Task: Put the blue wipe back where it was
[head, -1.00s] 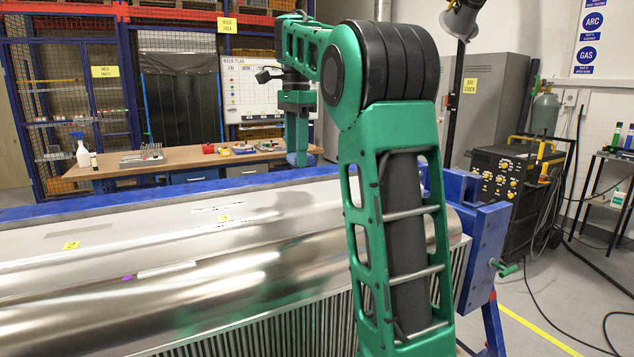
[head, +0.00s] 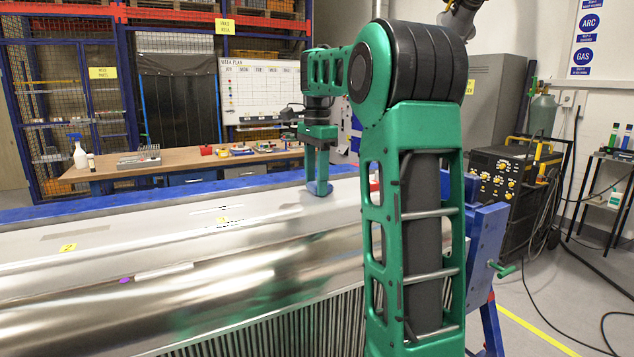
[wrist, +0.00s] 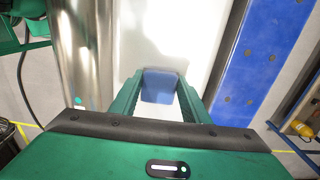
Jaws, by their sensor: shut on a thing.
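In the wrist view the blue wipe (wrist: 158,86) sits between the two green fingers (wrist: 160,100). I cannot tell whether the wipe touches the metal.
A blue frame (head: 486,235) holds the cylinder's right end. A workbench (head: 180,168) with a spray bottle (head: 79,152) and tools stands behind. A small red thing (head: 374,182) shows beside my arm.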

